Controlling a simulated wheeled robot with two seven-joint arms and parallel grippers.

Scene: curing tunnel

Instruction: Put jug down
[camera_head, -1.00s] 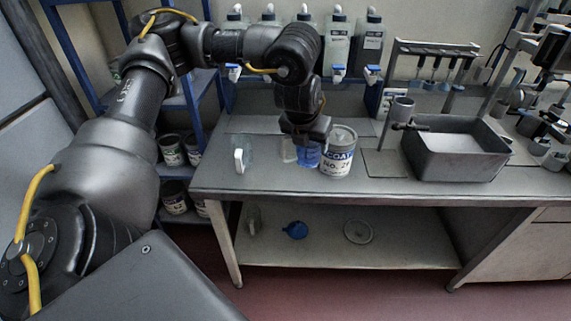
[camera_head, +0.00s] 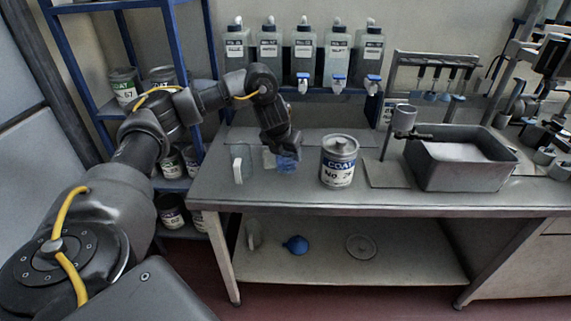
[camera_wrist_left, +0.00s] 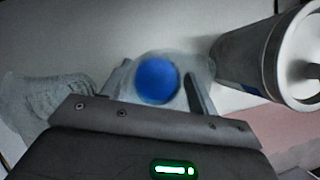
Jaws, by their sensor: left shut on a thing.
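A clear jug with blue contents (camera_head: 287,163) is in the jaws of my left gripper (camera_head: 284,146), over the left part of the worktop (camera_head: 300,191). In the left wrist view its blue round inside (camera_wrist_left: 157,80) shows between the fingers (camera_wrist_left: 160,92), which are shut on it. I cannot tell whether its base touches the worktop. The tin marked COAT (camera_head: 339,162) stands upright to its right, apart from it; the tin also fills the right of the left wrist view (camera_wrist_left: 250,60). My right gripper is out of view.
A grey basin (camera_head: 458,178) stands right of the tin. Several dispenser bottles (camera_head: 303,55) hang behind. The worktop's front strip is clear.

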